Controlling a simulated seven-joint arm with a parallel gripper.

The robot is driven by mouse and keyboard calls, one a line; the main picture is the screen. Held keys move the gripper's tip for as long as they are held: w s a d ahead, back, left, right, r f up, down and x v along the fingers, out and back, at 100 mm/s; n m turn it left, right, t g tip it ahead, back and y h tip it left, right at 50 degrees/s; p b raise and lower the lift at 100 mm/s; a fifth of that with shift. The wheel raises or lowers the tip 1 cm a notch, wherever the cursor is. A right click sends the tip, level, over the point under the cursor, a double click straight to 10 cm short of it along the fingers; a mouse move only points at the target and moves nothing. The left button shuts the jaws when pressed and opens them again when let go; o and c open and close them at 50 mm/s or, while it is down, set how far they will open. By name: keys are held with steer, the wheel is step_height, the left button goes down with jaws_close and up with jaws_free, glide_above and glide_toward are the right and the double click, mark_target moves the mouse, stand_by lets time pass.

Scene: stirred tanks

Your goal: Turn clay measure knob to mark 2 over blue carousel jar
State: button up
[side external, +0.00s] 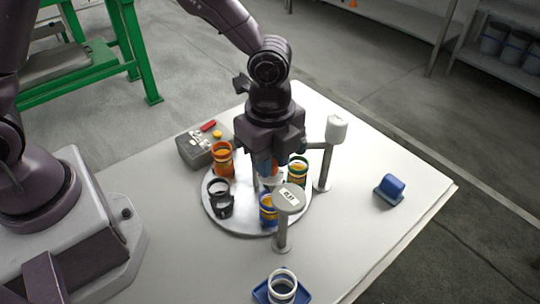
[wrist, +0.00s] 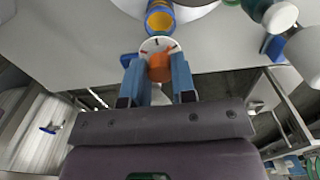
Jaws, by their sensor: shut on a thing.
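The clay-orange measure knob (wrist: 160,68) sits in front of a white dial (wrist: 151,44) with small dark and red marks in the wrist view. My gripper (wrist: 157,72) is shut on the knob, one blue finger on each side. I cannot read which mark the knob points to. The blue carousel jar (wrist: 159,17), yellow inside, is just beyond the dial. In the side view the blue jar (side external: 267,215) stands at the front of the round carousel (side external: 240,228), partly behind a post. My gripper (side external: 268,180) points down over the carousel there, and the knob is mostly hidden.
A labelled post (side external: 288,199) stands in front and a white-topped post (side external: 336,130) at right.

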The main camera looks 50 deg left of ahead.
steer(key=shift+m, duration=1.3)
steer(key=o, duration=0.9)
step_height(320, 180, up, 13)
steer(key=shift+r, duration=0.1)
